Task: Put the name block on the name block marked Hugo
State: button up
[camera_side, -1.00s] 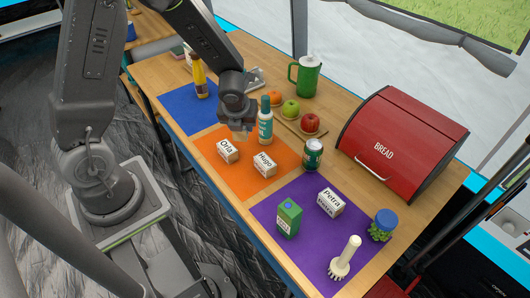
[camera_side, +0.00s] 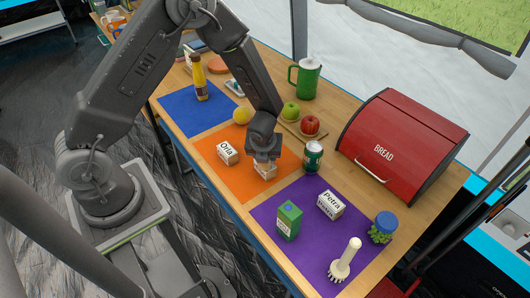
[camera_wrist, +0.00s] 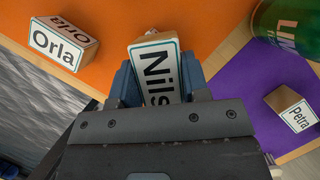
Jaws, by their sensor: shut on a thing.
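My gripper (camera_side: 264,158) is shut on a pale wooden name block with a white label reading "Nils" (camera_wrist: 155,75), which shows between the fingers in the wrist view. In the side view my gripper is right above the block marked Hugo (camera_side: 265,173), on the orange mat (camera_side: 233,182). The fingers cover much of that spot, and I cannot tell whether the two blocks touch. In the wrist view Hugo is hidden behind the Nils block. The Orla block (camera_side: 228,152) lies to the left on the same mat; it also shows in the wrist view (camera_wrist: 75,42).
A green can (camera_side: 313,157) stands close to the right of my gripper. A yellow fruit (camera_side: 241,116) lies behind Orla. The red bread box (camera_side: 405,140) fills the right.

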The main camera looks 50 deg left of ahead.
jog(key=shift+f, duration=0.1)
jog(key=o, duration=0.9)
jog(key=shift+o, duration=0.2)
jog(key=s+d+r+n, duration=0.1)
jog(key=s+r+n, duration=0.2)
jog(key=r, duration=0.6)
jog(key=s+d+r+n, duration=0.2)
jog(key=r+n, duration=0.1)
jog(key=r, duration=0.6)
jog(key=s+r+n+t+h, duration=0.2)
jog(key=s+r+n, duration=1.1)
jog(key=n, duration=0.8)
jog(key=shift+s+d+r+h, duration=0.4)
jog(key=shift+s+h, duration=0.2)
jog(key=shift+s, duration=0.25)
